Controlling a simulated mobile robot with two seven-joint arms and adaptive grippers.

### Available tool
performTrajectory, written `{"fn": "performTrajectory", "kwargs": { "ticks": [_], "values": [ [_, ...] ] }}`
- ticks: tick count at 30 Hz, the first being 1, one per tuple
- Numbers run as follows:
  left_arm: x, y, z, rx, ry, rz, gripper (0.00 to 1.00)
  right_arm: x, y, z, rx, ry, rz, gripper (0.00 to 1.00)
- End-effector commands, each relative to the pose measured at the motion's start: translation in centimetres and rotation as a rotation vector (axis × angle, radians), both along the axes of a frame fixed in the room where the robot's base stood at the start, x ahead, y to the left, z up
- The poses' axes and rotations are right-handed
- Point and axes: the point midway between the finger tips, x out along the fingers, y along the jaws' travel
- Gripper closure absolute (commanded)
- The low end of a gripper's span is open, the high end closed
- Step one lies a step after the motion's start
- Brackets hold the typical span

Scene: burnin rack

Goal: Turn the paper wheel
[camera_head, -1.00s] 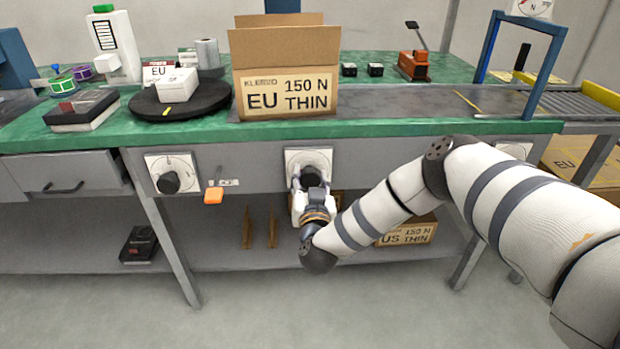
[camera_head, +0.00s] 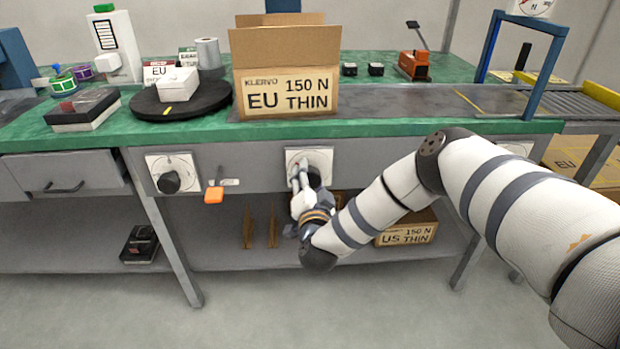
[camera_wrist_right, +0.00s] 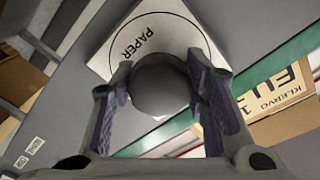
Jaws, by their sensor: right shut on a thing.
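The paper wheel (camera_wrist_right: 162,84) is a dark round knob on a white square plate (camera_wrist_right: 172,30) marked PAPER, seen close in the right wrist view. In the head view the plate (camera_head: 322,157) is on the bench's front panel, below the open carton. My right gripper (camera_head: 303,180) is at the knob from below and covers part of it. In the right wrist view its purple-padded fingers (camera_wrist_right: 160,90) stand on both sides of the knob, shut on it. The wrist view is turned, with the PAPER lettering tilted. My left gripper is not in view.
A carton marked EU 150 N THIN (camera_head: 290,92) stands on the green bench (camera_head: 400,127) above. A second dial (camera_head: 168,180) and an orange tab (camera_head: 213,194) are to the left on the panel. A US carton (camera_head: 408,233) is on the shelf below.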

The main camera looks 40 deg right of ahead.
Motion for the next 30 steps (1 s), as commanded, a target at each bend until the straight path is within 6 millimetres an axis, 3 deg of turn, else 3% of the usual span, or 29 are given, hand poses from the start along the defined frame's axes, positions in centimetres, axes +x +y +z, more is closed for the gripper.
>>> {"fn": "performTrajectory", "kwargs": {
  "ticks": [13, 14, 16, 17, 26, 30],
  "values": [
    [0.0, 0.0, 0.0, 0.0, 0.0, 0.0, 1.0, 0.0, 0.1, -0.2, 0.01, 0.0, 0.003, 0.86],
    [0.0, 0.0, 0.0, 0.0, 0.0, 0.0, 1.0, 0.0, 0.1, -0.2, 0.01, 0.0, 0.003, 0.56],
    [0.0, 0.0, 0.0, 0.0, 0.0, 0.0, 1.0, 0.0, 0.1, -0.2, 0.01, -0.001, 0.003, 0.4],
    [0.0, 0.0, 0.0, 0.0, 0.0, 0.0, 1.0, 0.0, 0.1, -0.2, 0.01, -0.002, 0.003, 0.37],
    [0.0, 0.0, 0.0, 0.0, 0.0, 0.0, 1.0, -0.2, 0.2, -0.1, 0.009, -0.003, 0.002, 0.37],
    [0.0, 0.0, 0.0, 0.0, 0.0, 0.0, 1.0, -2.1, 1.4, -0.1, 0.01, 0.0, 0.005, 0.37]
  ]
}}
